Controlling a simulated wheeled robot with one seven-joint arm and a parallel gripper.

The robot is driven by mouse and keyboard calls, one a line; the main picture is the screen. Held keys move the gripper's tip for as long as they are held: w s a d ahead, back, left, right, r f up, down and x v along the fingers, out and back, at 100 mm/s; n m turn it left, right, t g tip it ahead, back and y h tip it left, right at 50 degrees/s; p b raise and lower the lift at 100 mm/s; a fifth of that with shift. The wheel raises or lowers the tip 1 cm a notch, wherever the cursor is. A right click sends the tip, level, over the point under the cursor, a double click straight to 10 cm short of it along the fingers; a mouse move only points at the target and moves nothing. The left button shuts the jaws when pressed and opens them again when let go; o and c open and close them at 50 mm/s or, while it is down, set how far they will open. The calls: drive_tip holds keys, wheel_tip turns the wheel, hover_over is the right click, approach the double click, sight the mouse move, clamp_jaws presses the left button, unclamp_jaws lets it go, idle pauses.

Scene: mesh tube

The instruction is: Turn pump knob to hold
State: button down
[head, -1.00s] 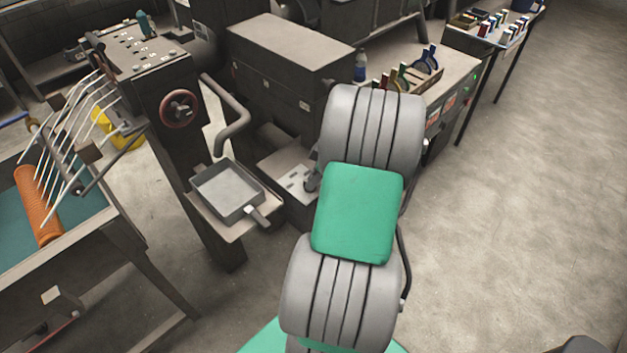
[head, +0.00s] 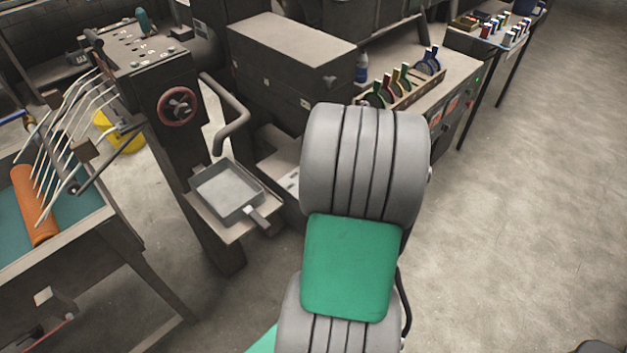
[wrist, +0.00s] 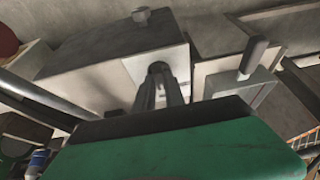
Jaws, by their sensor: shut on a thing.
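The grey pump box (wrist: 110,50) fills the upper middle of the wrist view, with a pale plate on its near face. My gripper (wrist: 159,73) is at this plate, its grey fingers close together around the pump knob (wrist: 158,67). Only a small dark part of the knob shows between the fingers, so I cannot read which setting it points to. In the head view the pump box (head: 286,182) shows only in part, left of my arm. My arm hides the knob and my gripper there.
A square pan (head: 228,193) with a handle sits on a shelf left of the box; its handle (wrist: 254,54) is near my gripper in the wrist view. A red handwheel (head: 178,106) and a bent pipe (head: 232,125) stand behind it. Open floor (head: 530,200) lies to the right.

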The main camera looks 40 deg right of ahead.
idle(0.3)
drive_tip(key=c, duration=1.4)
unclamp_jaws()
drive_tip(key=v, duration=0.7)
drive_tip(key=shift+s+r, duration=0.2)
drive_tip(key=shift+r, duration=0.15)
